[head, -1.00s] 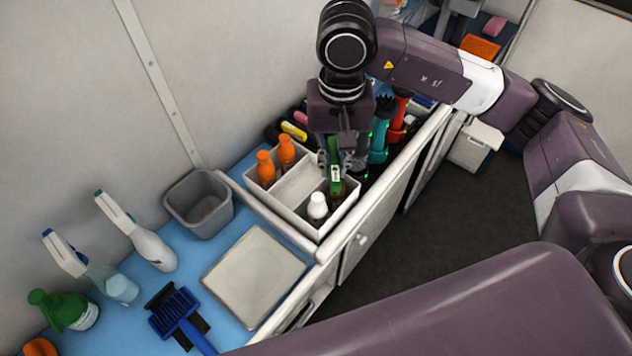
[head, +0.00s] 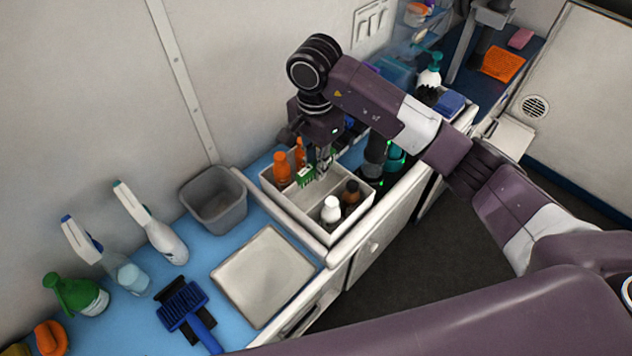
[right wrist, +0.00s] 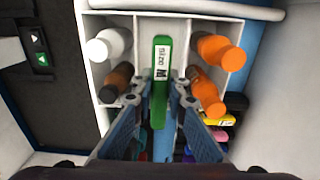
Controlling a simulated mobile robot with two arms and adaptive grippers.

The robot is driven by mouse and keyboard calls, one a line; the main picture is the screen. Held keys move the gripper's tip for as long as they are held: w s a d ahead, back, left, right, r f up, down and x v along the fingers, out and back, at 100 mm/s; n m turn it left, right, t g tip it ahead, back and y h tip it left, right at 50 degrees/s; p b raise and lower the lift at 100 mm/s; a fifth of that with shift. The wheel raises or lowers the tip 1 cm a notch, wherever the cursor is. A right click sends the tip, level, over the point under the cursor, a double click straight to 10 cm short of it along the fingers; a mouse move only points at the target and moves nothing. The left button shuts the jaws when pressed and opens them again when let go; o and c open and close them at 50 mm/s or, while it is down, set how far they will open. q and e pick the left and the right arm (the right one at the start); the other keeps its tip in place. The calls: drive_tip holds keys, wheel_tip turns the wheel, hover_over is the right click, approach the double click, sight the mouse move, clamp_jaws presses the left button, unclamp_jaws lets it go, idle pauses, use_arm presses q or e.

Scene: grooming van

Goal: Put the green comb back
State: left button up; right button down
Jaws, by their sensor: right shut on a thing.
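My right gripper (head: 322,168) is shut on the green comb (head: 305,178) at the far end of the white divided caddy (head: 287,212). In the right wrist view the green comb (right wrist: 161,75), with a white size label, sits between the fingertips (right wrist: 160,90), over the caddy's middle compartment. That compartment shows no other item. Whether the comb touches the caddy floor cannot be told. Orange bottles (head: 282,168) stand in the compartment on one side. A white-capped bottle (head: 331,210) and a brown bottle (head: 351,193) stand in the other. My left gripper is not in view.
A grey bin (head: 214,200) and a pale flat tray (head: 262,275) are beside the caddy. Dark and teal-lit tools (head: 376,155) stand just behind the caddy. The counter's raised edge runs along the right.

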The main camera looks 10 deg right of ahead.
sight(316, 191)
wheel_tip(316, 191, down, 3)
drive_tip(key=shift+r+p, duration=0.1)
drive_tip(key=shift+p, duration=0.2)
wheel_tip(316, 191, down, 3)
drive_tip(key=shift+f+p, duration=0.1)
drive_tip(key=shift+p, duration=0.4)
drive_tip(key=shift+f, duration=0.2)
drive_tip(key=shift+f+b, duration=0.25)
drive_tip(key=shift+b, duration=0.1)
drive_tip(key=c, duration=2.2)
unclamp_jaws()
drive_tip(key=shift+r, duration=0.1)
